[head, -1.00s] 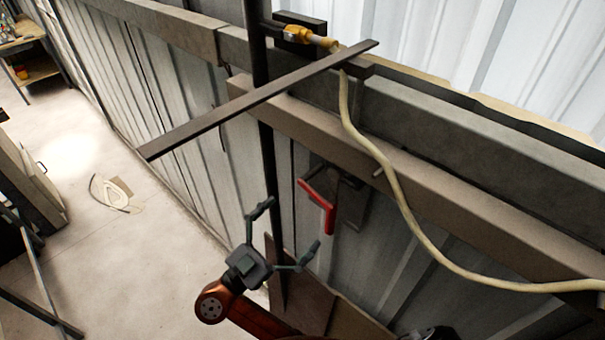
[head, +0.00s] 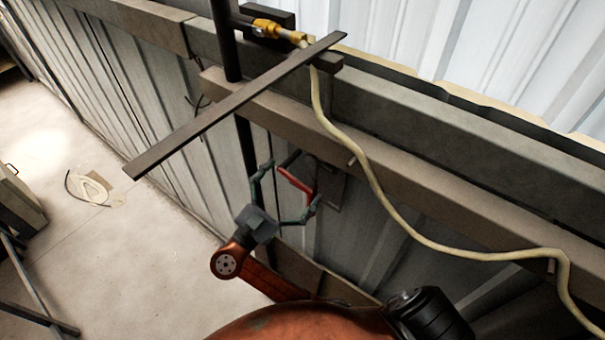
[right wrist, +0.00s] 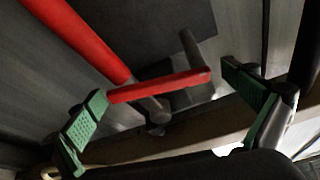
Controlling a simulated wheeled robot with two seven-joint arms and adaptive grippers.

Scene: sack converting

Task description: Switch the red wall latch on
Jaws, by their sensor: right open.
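The red wall latch (head: 294,180) is a bent red lever on a dark plate on the corrugated wall, below the brown rail. My right gripper (head: 292,184) is open, with its fingers spread close around the latch in the head view. In the right wrist view the red latch (right wrist: 165,86) crosses between the green finger pads of my right gripper (right wrist: 168,98). The left pad is very near or touching the red bar; I cannot tell which. The right pad is apart from the bar's end. My left gripper is not in view.
A brown rail (head: 440,190) runs along the wall above the latch. A pale hose (head: 372,185) hangs over it from a yellow valve (head: 275,30). A dark flat bar (head: 215,115) juts out over the gripper's left. The floor at left is mostly clear.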

